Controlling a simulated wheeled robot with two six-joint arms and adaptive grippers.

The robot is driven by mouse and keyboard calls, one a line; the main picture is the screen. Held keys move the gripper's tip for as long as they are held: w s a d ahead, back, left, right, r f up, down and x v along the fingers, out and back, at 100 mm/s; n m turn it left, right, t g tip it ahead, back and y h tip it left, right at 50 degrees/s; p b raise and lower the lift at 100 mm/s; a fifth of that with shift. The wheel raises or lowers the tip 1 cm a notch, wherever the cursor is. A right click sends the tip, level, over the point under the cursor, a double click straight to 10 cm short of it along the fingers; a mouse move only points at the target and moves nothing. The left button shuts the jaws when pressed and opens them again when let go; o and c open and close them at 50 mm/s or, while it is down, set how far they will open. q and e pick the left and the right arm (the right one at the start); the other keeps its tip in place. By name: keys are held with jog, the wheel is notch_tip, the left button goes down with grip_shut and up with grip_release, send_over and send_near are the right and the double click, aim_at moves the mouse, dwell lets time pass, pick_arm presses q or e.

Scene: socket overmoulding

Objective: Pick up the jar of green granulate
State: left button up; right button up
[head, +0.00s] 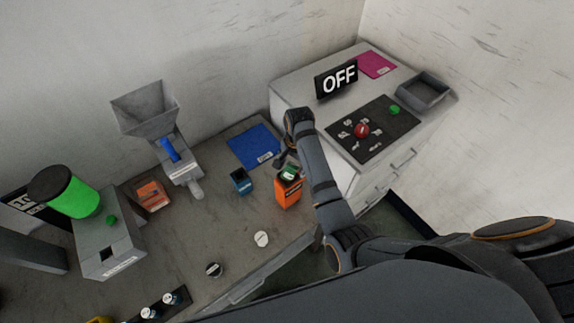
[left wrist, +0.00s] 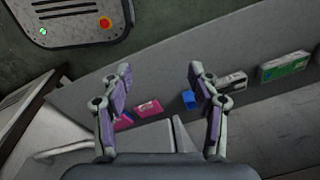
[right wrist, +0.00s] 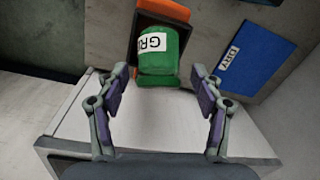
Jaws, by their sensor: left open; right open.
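The green jar (right wrist: 160,58) has a white label, partly readable as "GR", in the right wrist view. It sits in the dark top of an orange container (right wrist: 166,9); in the head view, the green jar (head: 290,172) shows small on the orange container (head: 288,196). My right gripper (right wrist: 159,73) is open, its fingers spread to either side of the jar's near end in the picture, with gaps and no visible contact. In the head view, it is partly hidden by its own arm. My left gripper (left wrist: 161,72) is open and empty, away from the jar.
A blue mat (head: 252,146) marked "DRY" and a small blue container (head: 241,181) are close to the orange container. A grey hopper (head: 146,108) stands behind left. A white cabinet (head: 350,172) with an OFF sign (head: 337,78) is right. A white disc (head: 261,239) lies in front.

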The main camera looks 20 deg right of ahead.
jog(key=shift+w+f, duration=0.2)
jog(key=shift+w, duration=0.05)
jog(key=shift+s, duration=0.1)
jog(key=shift+s+r, duration=0.15)
jog(key=shift+s, duration=0.05)
jog(key=shift+c, duration=0.5)
jog(key=shift+s+r, duration=0.15)
jog(key=shift+s, duration=0.15)
jog(key=c, duration=0.5)
jog(key=shift+c, duration=1.1)
jog(key=shift+w, duration=0.1)
jog(key=shift+c, duration=2.4)
pick_arm(q)
jog(key=shift+w, duration=0.1)
pick_arm(e)
jog(key=shift+c, duration=0.2)
